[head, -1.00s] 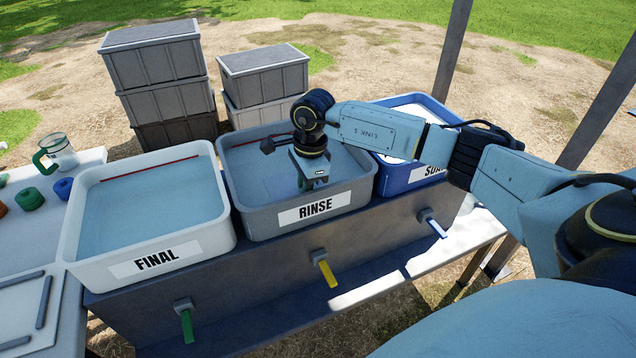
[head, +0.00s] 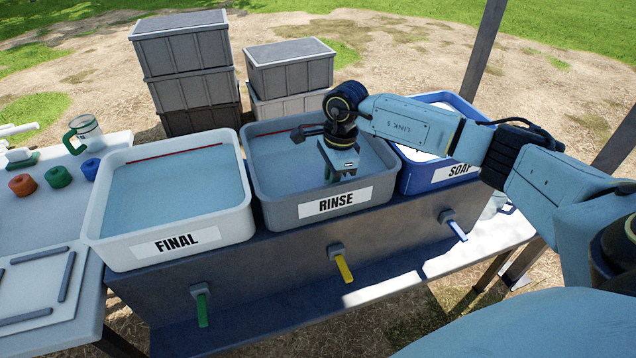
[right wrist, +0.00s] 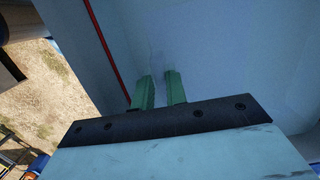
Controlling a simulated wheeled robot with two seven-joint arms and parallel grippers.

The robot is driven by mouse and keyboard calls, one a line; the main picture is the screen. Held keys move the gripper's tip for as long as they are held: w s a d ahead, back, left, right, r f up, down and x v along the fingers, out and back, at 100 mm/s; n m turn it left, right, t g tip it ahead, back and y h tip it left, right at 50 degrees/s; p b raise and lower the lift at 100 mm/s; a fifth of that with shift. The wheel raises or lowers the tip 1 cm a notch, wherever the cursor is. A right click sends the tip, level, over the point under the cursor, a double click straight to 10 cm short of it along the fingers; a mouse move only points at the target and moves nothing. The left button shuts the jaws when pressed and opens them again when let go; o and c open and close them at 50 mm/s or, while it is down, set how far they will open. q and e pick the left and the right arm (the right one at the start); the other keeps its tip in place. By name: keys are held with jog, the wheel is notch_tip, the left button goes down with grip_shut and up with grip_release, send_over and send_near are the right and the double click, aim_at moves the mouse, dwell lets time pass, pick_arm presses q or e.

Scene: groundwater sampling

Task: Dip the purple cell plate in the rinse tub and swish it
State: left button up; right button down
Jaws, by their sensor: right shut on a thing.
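The grey rinse tub (head: 390,195), labelled RINSE, stands in the middle of the tub row and holds clear bluish water. My right gripper (head: 331,179) points down into it, its fingers at the water near the tub's middle. In the right wrist view my right gripper's green fingers (right wrist: 160,90) are a small distance apart. The purple cell plate does not show clearly; only a faint greyish-purple patch shows by the fingertips in the right wrist view. My left gripper is not in view.
The white FINAL tub (head: 241,222) stands to the left, the blue SOAP tub (head: 425,179) to the right. Grey crates (head: 185,60) are stacked behind. Several coloured rings, among them a green one (head: 60,177), and a jug (head: 86,133) are on the left table.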

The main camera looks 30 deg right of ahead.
aim_at(308, 185)
jog(key=shift+s+d, duration=0.25)
jog(key=shift+d, duration=0.85)
jog(key=shift+s+d, duration=0.25)
jog(key=shift+d, duration=0.85)
jog(key=a, duration=0.3)
jog(key=w+a, duration=0.1)
jog(key=a, duration=0.2)
jog(key=w+a, duration=0.1)
jog(key=a, duration=0.2)
jog(key=shift+w+a, duration=0.15)
jog(key=shift+a, duration=0.2)
jog(key=shift+s+d+b, duration=0.2)
jog(key=shift+s+d, duration=0.2)
jog(key=shift+d, duration=1.25)
jog(key=shift+s+d+b, duration=0.2)
jog(key=shift+s+d, duration=0.2)
jog(key=shift+d, duration=1.2)
jog(key=shift+s+d+b, duration=0.2)
jog(key=shift+s+d, duration=0.2)
jog(key=shift+d, duration=1.25)
jog(key=shift+a, duration=0.15)
jog(key=shift+w+a, duration=0.2)
jog(key=shift+a, duration=0.6)
jog(key=shift+w+a, duration=0.25)
jog(key=shift+a, duration=0.6)
jog(key=shift+w+a, duration=0.2)
jog(key=shift+a, duration=0.6)
